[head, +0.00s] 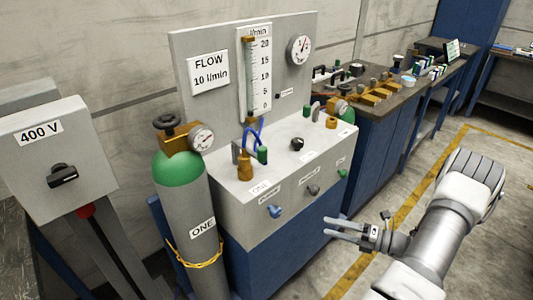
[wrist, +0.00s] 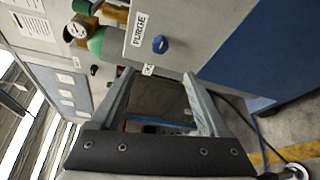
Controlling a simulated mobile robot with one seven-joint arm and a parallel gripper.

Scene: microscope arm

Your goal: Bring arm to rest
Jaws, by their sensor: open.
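My gripper (head: 334,229) is open and empty in the head view. It is in front of the blue cabinet of the gas panel, at the right, below the panel's knobs, and seems to touch nothing. In the wrist view its two fingers (wrist: 158,92) are spread wide with nothing between them. My arm comes in from the lower right of the head view.
A gas panel (head: 225,215) with a flow tube (head: 257,75) stands in the middle. A green-topped cylinder (head: 185,215) marked ONE is left of it. A 400 V switch box (head: 90,140) is far left. A workbench (head: 400,100) runs along the wall. Open floor lies at right.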

